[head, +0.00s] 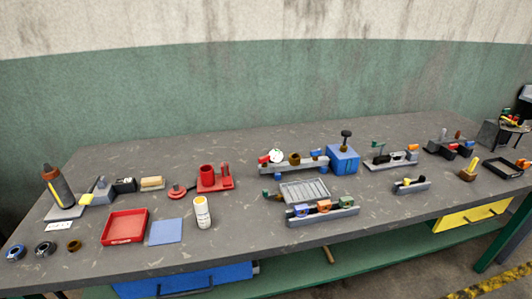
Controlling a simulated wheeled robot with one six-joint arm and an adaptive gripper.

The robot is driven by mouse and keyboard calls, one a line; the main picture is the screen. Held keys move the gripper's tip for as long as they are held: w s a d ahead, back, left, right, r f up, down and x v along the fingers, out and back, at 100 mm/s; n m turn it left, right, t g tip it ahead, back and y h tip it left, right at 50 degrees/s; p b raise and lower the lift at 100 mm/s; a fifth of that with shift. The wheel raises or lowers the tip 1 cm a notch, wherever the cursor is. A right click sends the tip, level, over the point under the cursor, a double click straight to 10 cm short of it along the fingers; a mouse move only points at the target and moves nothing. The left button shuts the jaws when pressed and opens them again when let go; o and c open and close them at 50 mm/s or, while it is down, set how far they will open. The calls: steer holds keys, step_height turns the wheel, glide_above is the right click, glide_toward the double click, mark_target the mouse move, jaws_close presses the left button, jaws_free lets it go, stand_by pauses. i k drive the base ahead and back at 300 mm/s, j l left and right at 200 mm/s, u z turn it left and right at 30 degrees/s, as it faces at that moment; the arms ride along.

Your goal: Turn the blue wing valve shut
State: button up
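A small blue piece (316,154), which looks like the blue wing valve, sits at the right end of a grey pipe rig (305,167) near the middle of the bench. It is too small to tell how its wings are turned. The rig also carries a white round gauge (276,156), a brass fitting (295,159) and a red piece (263,160) at its left end. Another small blue piece (301,210) is on the grey rail in front (322,217). My gripper is not in view.
A blue box with a black knob (343,160) stands close to the right of the rig. A grey ribbed tray (304,191) lies in front. A red tray (125,227), a white bottle (202,212) and a red holder (215,179) stand left. The back of the bench is clear.

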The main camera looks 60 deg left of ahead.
mark_target(314, 153)
steer(key=u, duration=1.25)
